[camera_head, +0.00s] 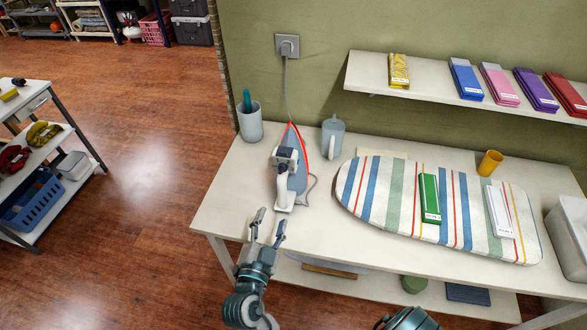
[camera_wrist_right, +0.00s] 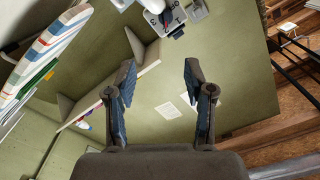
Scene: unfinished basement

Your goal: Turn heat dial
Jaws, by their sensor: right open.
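The iron (camera_head: 292,175) rests on the white table, with a white handle, a blue-grey body and a red edge. A dark block, which looks like its dial housing (camera_head: 286,154), shows near the handle. In the right wrist view the dark dial (camera_wrist_right: 166,18) with pale markings shows at the top edge, next to a white part of the iron (camera_wrist_right: 150,5). My right gripper (camera_head: 268,225) is open and empty at the table's front edge, short of the iron's handle and apart from it. It also shows in the right wrist view (camera_wrist_right: 160,85). My left gripper is not seen.
A grey cup (camera_head: 249,122) and a pale blue jug (camera_head: 332,137) stand behind the iron. A cord (camera_head: 288,90) runs to the wall socket (camera_head: 287,46). A striped ironing board (camera_head: 385,195) lies to the right. The table's left front corner is clear.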

